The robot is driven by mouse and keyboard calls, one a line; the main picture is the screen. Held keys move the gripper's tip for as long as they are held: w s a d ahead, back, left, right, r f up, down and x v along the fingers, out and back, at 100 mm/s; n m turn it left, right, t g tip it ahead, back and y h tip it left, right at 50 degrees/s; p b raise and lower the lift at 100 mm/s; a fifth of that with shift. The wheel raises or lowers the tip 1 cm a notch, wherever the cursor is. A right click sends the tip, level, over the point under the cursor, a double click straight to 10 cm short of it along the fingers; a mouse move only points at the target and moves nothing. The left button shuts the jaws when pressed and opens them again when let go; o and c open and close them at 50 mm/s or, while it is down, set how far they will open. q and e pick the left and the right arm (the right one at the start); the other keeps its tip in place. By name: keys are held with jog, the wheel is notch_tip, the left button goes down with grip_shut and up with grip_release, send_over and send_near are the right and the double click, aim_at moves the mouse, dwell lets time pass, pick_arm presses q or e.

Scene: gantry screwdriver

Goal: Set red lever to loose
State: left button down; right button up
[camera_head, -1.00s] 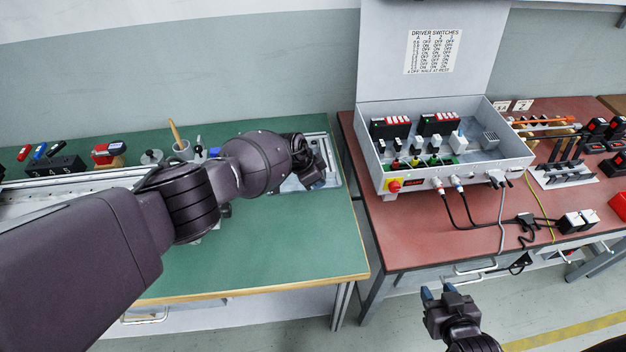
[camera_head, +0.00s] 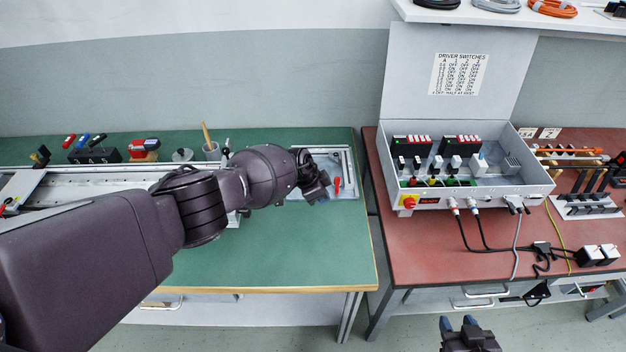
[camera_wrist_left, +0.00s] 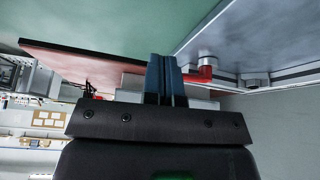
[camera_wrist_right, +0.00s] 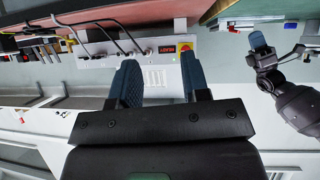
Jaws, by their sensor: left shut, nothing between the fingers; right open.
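A small red lever (camera_head: 336,184) stands at the right end of the grey rail assembly on the green bench. In the left wrist view the red lever (camera_wrist_left: 200,75) shows just right of the fingertips, on a round metal post. My left gripper (camera_head: 323,198) is shut and empty, just left of the lever in the head view. The left wrist view shows its blue fingers (camera_wrist_left: 161,75) together; whether they touch the lever I cannot tell. My right gripper (camera_head: 459,323) is open and empty, low in front of the red bench; its spread fingers (camera_wrist_right: 160,80) show in the right wrist view.
The green bench (camera_head: 300,250) has clear room in front of the rail. A grey control box (camera_head: 480,203) with cables stands on the red bench (camera_head: 420,245). A black block with coloured handles (camera_head: 95,155) stands at the back left. A gap separates the benches.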

pick_arm(q)
jog(key=shift+p+v, duration=0.4)
jog(key=shift+v, duration=0.35)
jog(key=shift+w+a+r+p, duration=0.15)
jog(key=shift+w+r+p, duration=0.1)
jog(key=shift+p, duration=0.15)
jog(key=p+v, duration=0.1)
jog(key=v, duration=0.6)
jog(key=shift+s, duration=0.35)
jog(key=shift+r, duration=0.15)
